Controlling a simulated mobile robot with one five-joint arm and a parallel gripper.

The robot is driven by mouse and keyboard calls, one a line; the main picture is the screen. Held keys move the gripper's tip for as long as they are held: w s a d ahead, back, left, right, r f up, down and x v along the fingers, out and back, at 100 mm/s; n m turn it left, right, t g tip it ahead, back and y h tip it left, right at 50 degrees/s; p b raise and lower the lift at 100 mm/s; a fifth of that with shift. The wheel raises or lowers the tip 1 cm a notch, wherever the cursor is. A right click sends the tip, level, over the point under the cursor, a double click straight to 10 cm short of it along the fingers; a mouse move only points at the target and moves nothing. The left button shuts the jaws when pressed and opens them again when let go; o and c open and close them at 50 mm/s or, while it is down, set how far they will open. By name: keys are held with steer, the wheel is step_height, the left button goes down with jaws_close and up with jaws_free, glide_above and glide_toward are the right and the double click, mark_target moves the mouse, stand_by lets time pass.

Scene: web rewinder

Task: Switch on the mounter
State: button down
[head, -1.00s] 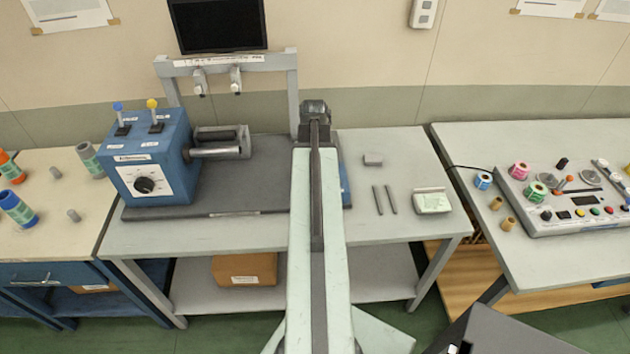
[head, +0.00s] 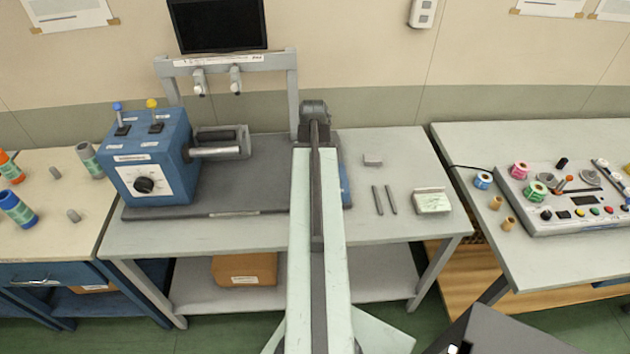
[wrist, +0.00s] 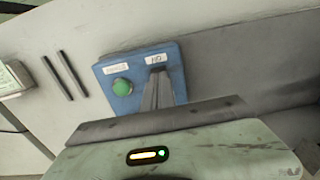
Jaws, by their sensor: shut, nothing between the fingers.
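In the wrist view, a blue control box (wrist: 101,72) carries two white labels. One label (wrist: 156,59) seems to read "ON" upside down; the other (wrist: 116,69) is too blurred to read surely. A round green button (wrist: 122,87) sits beside the second label. My gripper (wrist: 157,76) is shut and empty, its fingers over the box right at the "ON" label. They hide whatever lies under them, and I cannot tell whether they touch it. In the head view only a blue strip (head: 346,186) of the box shows beside my arm, which hides my fingertips.
A blue machine (head: 150,160) with two levers, a dial and a roller stands on the dark base plate (head: 240,190). A grey console (head: 560,215) occupies the right table.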

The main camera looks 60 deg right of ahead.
steer(key=shift+f+b, duration=0.8)
steer(key=shift+f, duration=0.05)
stand_by(0.3)
step_height(320, 180, up, 7)
steer(key=p, duration=0.7)
stand_by(0.3)
steer(key=w+a+n, duration=0.5)
steer(key=w+a, duration=1.3)
steer(key=a, duration=0.1)
steer(key=w+a+n, duration=0.1)
steer(key=a+n, duration=0.2)
steer(key=a, duration=1.2)
steer(key=w+a+n, duration=0.2)
steer(key=a, duration=1.3)
steer(key=shift+w+a+f+n+b, duration=0.2)
steer(key=shift+w+f+n+b, duration=0.05)
steer(key=shift+f+n+b, duration=0.15)
